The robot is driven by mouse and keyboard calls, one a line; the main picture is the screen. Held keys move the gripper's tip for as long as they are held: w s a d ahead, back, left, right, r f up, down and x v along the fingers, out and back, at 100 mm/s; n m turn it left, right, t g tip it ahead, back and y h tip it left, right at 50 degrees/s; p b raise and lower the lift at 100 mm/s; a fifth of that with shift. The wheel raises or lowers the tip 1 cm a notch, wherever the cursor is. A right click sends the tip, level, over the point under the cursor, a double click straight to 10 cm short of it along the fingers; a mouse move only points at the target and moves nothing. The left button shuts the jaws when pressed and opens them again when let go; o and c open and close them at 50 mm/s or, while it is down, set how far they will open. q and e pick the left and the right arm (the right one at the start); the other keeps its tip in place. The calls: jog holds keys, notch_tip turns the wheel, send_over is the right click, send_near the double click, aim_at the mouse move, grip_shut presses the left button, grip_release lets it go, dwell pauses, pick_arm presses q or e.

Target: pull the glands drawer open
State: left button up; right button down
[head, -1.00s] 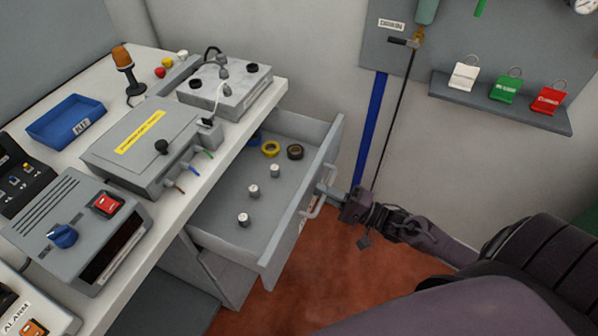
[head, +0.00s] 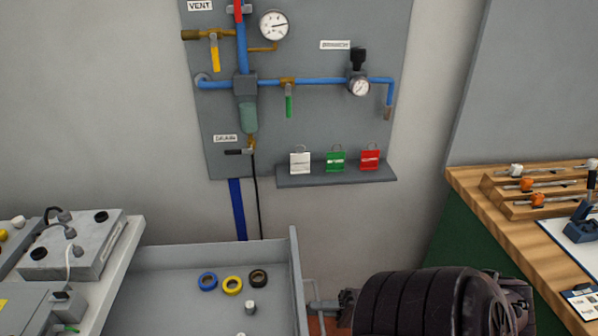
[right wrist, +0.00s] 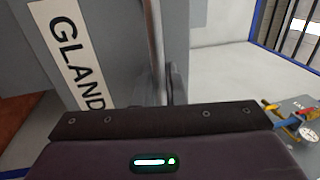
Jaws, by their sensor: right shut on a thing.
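The grey glands drawer (head: 170,257) stands pulled well out from under the white bench top. It holds a blue ring (head: 208,282), a yellow ring (head: 232,285), a black ring (head: 258,278) and small pale glands (head: 250,308). My right gripper (head: 325,305) is at the drawer front's outer side, shut on the drawer handle (right wrist: 155,45). My own arm and the lower picture edge hide much of it. In the right wrist view the drawer front carries a label (right wrist: 78,55) reading "GLAND", partly cut off. My left gripper is not in view.
A grey box (head: 75,245) stands on the bench (head: 122,255) left of the drawer. A wooden-topped bench (head: 480,200) stands at the right.

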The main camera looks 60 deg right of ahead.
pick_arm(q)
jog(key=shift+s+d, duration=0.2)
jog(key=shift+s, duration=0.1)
pick_arm(e)
jog(key=shift+r+v, duration=0.1)
jog(key=shift+v, duration=0.55)
jog(key=shift+r+v, duration=0.15)
jog(key=shift+v, duration=0.45)
jog(key=c, duration=1.7)
grip_release()
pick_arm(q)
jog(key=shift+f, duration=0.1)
pick_arm(e)
jog(key=shift+s, duration=0.1)
